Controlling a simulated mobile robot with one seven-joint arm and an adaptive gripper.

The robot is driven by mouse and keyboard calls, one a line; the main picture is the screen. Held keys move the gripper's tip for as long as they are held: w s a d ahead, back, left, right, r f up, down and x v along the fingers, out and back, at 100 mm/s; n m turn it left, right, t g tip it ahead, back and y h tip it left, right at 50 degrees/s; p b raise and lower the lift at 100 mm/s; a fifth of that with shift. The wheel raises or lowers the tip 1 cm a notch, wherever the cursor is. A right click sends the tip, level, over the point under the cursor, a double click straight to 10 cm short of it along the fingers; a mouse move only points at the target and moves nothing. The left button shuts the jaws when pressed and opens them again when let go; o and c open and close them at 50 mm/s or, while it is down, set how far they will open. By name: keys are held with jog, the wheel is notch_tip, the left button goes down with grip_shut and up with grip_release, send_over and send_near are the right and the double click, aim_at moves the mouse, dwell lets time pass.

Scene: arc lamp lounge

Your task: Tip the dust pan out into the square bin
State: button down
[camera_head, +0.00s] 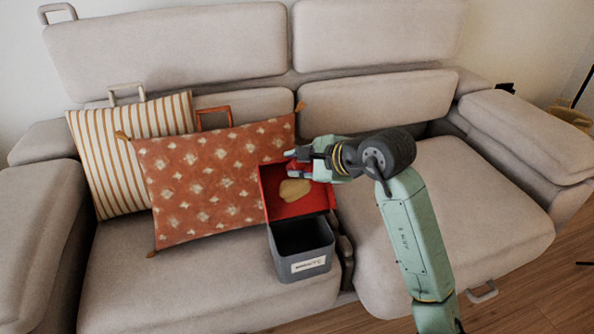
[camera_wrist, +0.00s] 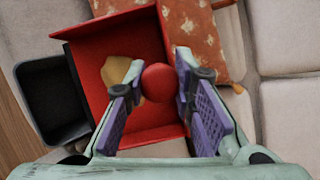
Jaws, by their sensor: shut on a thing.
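The red dust pan (camera_head: 316,203) is beside the back rim of the square bin in the head view, its near edge close to that rim. A tan lump (camera_head: 294,190) lies in the pan. The dark grey square bin (camera_head: 304,266) stands on the sofa with a white label on its front; its visible inside looks empty. My gripper (camera_head: 295,163) is shut on the pan's handle at the far side. In the wrist view the fingers flank the rounded red handle (camera_wrist: 158,83), with the pan (camera_wrist: 95,55) beyond and the bin (camera_wrist: 50,100) to its left. The pan's exact tilt is unclear.
The beige sofa (camera_head: 170,290) fills the scene. A patterned orange cushion (camera_head: 205,180) lies right beside the pan's left side, with a striped cushion (camera_head: 90,150) behind it. The right seat (camera_head: 470,200) is clear apart from my arm above it.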

jog(key=s+t+b, duration=0.1)
jog(key=b, duration=0.3)
jog(key=s+d+t+y+b, duration=0.1)
jog(key=s+b, duration=0.1)
jog(key=b, duration=0.2)
jog(key=s+n+t+b, duration=0.1)
jog(key=s+b, duration=0.1)
jog(key=b, duration=0.2)
jog(key=shift+s+d+f+y+b, duration=0.15)
jog(key=shift+d+f+y+b, duration=0.2)
jog(key=shift+y+b, duration=0.05)
jog(key=shift+s+r+t, duration=0.1)
jog(key=shift+t, duration=0.2)
jog(key=shift+r, duration=0.1)
